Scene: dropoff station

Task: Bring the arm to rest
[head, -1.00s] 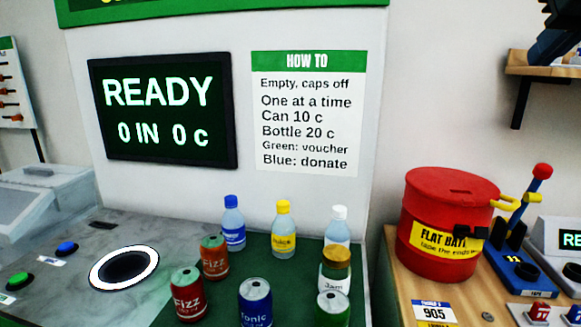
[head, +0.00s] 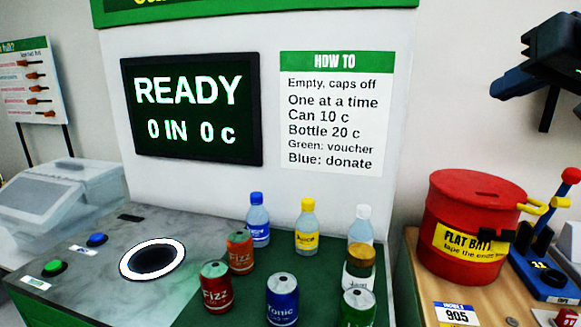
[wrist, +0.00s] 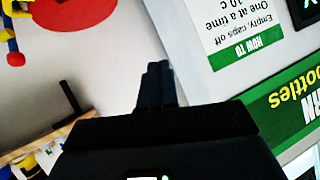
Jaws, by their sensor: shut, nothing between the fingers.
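My gripper (head: 508,86) shows at the upper right of the head view, in the air in front of the wall and above the red drum. It also shows in the wrist view (wrist: 157,72), where its dark fingers lie together with nothing between them. It is well apart from the counter and the items there. The wrist view is turned over, with the how-to sign (wrist: 240,30) upside down beside the fingers.
Several cans and bottles stand on the green mat, among them a blue can (head: 282,300). The machine has a round opening (head: 152,258) and a screen (head: 192,106). A red drum (head: 470,222) stands on a wooden table (head: 490,310) at right. The air around my gripper looks free.

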